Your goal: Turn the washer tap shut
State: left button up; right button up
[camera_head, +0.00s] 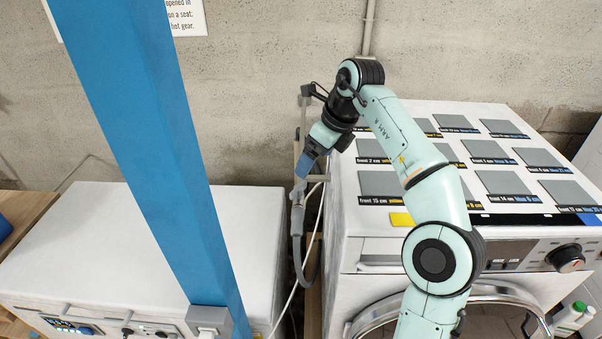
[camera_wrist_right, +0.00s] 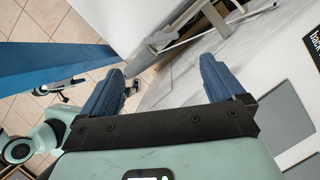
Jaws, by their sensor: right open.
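The grey tap fitting (camera_head: 298,193) stands in the gap between the two white machines, with a grey hose (camera_head: 298,245) hanging below it. My right gripper (camera_head: 303,172) is just above the fitting, pointing down. I cannot tell in the head view whether they touch. In the right wrist view my right gripper (camera_wrist_right: 160,82) has its blue fingers wide apart with nothing gripped between them. A grey metal fitting (camera_wrist_right: 160,38) shows beyond the fingers; the tap's handle is not clear. The washer (camera_head: 345,225) is on the right. My left gripper is out of view.
A blue post (camera_head: 150,130) rises in front of the left white machine (camera_head: 70,240). Labelled grey squares (camera_head: 380,184) cover the washer's top. A vertical pipe (camera_head: 368,30) runs up the concrete wall. The gap around the fitting is narrow, with a white cable (camera_head: 292,290).

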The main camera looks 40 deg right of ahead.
aim_at(298, 187)
jog(key=x, duration=1.3)
jog(key=shift+w, duration=0.2)
jog(key=c, duration=1)
